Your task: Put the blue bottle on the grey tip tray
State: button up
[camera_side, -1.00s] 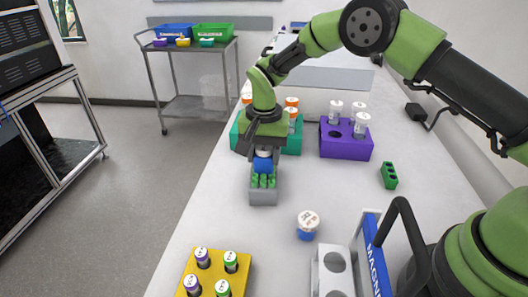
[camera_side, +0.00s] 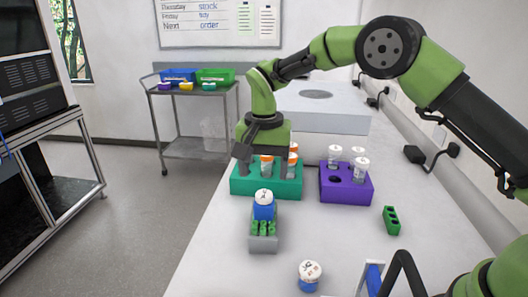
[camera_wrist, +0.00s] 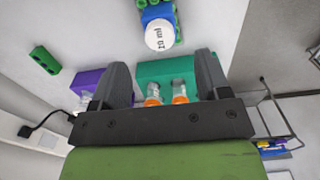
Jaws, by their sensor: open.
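A blue bottle (camera_side: 263,208) with a white cap stands upright on the grey tip tray (camera_side: 263,244), at its far end, behind the green pieces in the tray. In the wrist view, the white cap of this bottle (camera_wrist: 159,35) shows just beyond the fingertips. My gripper (camera_side: 264,162) is open and empty, above and behind the bottle, clear of it. Its two fingers stand apart in the wrist view (camera_wrist: 162,76). A second blue bottle (camera_side: 309,284) with a white cap stands on the bench in front, to the right of the tray.
A teal rack (camera_side: 286,186) with orange-capped vials stands under my gripper. A purple rack (camera_side: 347,192) with white-capped vials is to its right. A small green block (camera_side: 391,220) lies farther right. A blue-edged frame (camera_side: 373,280) stands at the front right.

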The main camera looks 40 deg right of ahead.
jog(key=shift+r, duration=2.15)
notch_tip(320, 180, up, 7)
jog(key=n+t, duration=0.1)
send_over(265, 194)
jog(key=s+d, duration=0.1)
jog(key=s, duration=0.3)
jog(key=s+d+r+n+t+y, duration=0.1)
jog(key=s+d+r+n+t, duration=0.15)
jog(key=s+r, duration=0.45)
jog(key=s+d+f+n+t+y, duration=0.1)
jog(key=s+f+t, duration=0.1)
jog(key=s, duration=1.3)
jog(key=shift+s+f+t, duration=0.15)
jog(key=shift+f+t, duration=0.05)
jog(key=shift+t, duration=0.65)
